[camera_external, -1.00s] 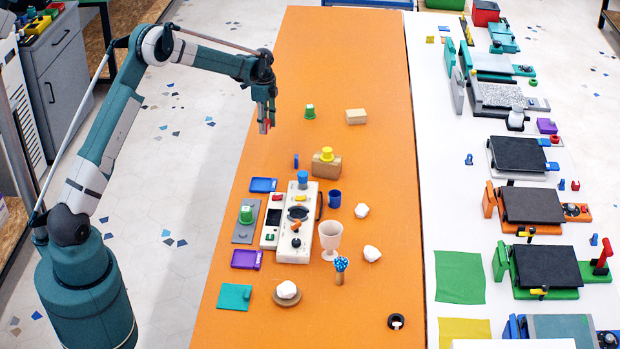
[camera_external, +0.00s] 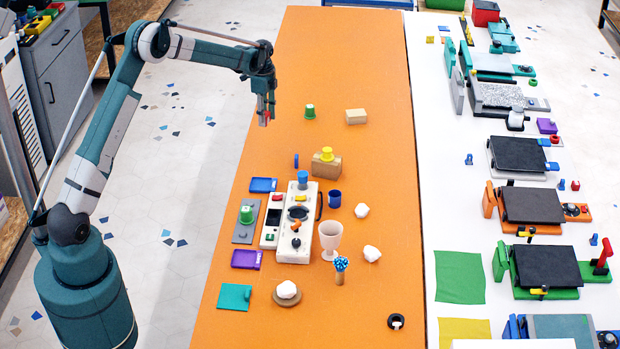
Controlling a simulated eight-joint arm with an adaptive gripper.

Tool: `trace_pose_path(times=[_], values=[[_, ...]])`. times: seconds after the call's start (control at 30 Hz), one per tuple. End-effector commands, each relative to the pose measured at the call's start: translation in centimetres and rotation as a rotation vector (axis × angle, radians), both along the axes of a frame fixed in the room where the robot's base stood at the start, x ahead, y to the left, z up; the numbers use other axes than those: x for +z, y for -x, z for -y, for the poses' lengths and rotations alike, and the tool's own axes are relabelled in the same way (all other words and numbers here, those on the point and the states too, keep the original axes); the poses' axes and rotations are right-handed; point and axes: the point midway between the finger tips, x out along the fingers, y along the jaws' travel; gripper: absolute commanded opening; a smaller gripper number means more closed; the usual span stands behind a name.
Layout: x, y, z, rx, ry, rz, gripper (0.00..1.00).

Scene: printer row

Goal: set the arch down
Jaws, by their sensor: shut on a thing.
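My gripper (camera_external: 265,119) is above the far left part of the orange table, fingers pointing down. It is shut on a small red piece (camera_external: 264,122), taken to be the arch, at its fingertips. The fingers hide most of it, and its arch shape is too small to make out. Whether it hangs clear of the table top (camera_external: 350,60) or touches it is hard to tell from this view.
A green cup (camera_external: 309,112) and a tan block (camera_external: 356,117) stand right of my gripper. Nearer are a wooden block (camera_external: 327,168) with a yellow piece, a white machine (camera_external: 299,240) and a goblet (camera_external: 330,238). The table's far end is clear.

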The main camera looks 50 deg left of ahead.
Motion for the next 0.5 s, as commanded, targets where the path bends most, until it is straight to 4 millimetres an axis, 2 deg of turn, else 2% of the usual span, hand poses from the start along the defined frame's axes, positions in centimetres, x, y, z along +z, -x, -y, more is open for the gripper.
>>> trace_pose_path(times=[0.27,0.5], values=[[0.1,1.0,0.9,0.018,0.000,0.000,0.19],[0.2,3.8,3.3,0.075,0.000,0.000,0.19]])
